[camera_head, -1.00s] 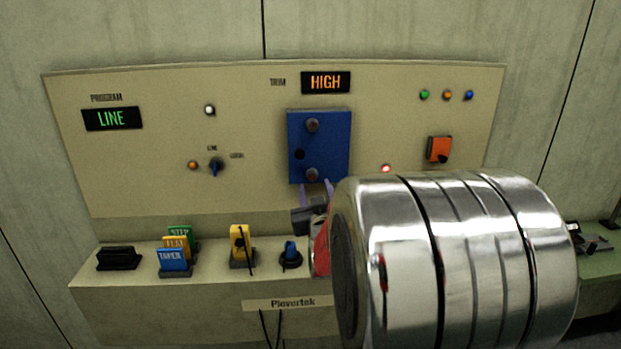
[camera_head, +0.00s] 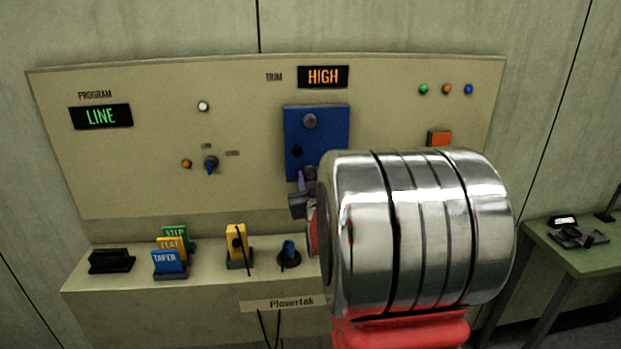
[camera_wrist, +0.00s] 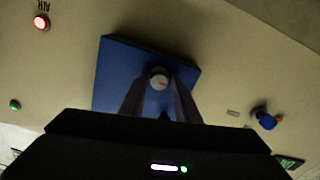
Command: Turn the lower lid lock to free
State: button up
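My gripper (camera_head: 304,182) is at the lower knob, and my arm hides part of the lid's lower right. In the wrist view, which looks turned over, the round lower knob (camera_wrist: 158,77) has a small reddish mark and sits by the lid's edge (camera_wrist: 118,62). My gripper (camera_wrist: 159,83) is open there, one finger on each side of the knob with narrow gaps. Contact cannot be told.
The ledge below carries a black holder (camera_head: 111,261), coloured tags (camera_head: 168,262), a yellow block (camera_head: 237,243) and a blue knob (camera_head: 289,254). An orange switch (camera_head: 439,139) is right of the lid. A green table (camera_head: 575,255) stands right.

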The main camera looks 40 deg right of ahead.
jog(key=c, duration=0.6)
jog(key=shift+a, duration=0.15)
jog(key=shift+c, duration=0.4)
jog(key=shift+m, duration=1.6)
jog(key=m, duration=0.4)
jog(key=shift+m, duration=0.3)
jog(key=m, duration=0.5)
jog(key=shift+f, duration=0.1)
jog(key=m, duration=0.5)
jog(key=shift+d+f, duration=0.1)
jog(key=shift+d, duration=0.1)
